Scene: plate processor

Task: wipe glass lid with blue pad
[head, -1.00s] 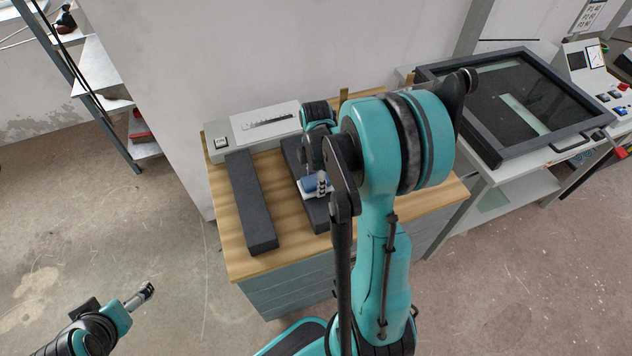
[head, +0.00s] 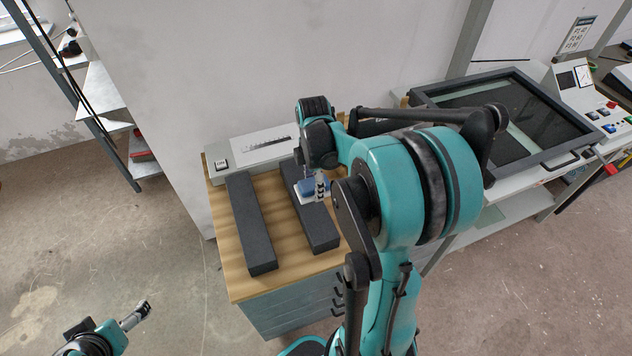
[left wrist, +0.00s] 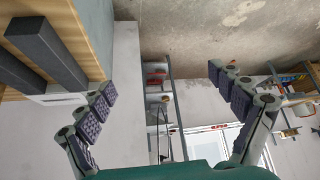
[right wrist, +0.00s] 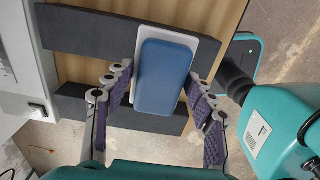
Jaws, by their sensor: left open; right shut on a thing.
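The blue pad (right wrist: 162,76) with its white backing (right wrist: 206,54) is between the fingers of my right gripper (right wrist: 158,98), which is shut on it. In the head view the pad (head: 307,187) is over the right-hand dark bar on the wooden bench top; I cannot tell if it touches the bar. The glass lid (head: 495,128), a dark-framed pane, lies on the machine at the right, well apart from the pad. My left gripper (left wrist: 160,105) is open and empty, away from the bench; in the head view it shows at the lower left (head: 135,315).
Two dark bars, left (head: 249,222) and right (head: 318,226), lie on the bench top (head: 282,208). A grey-white box (head: 222,163) stands at its back edge. A control panel (head: 590,100) adjoins the lid. A shelf rack (head: 100,90) stands at the left.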

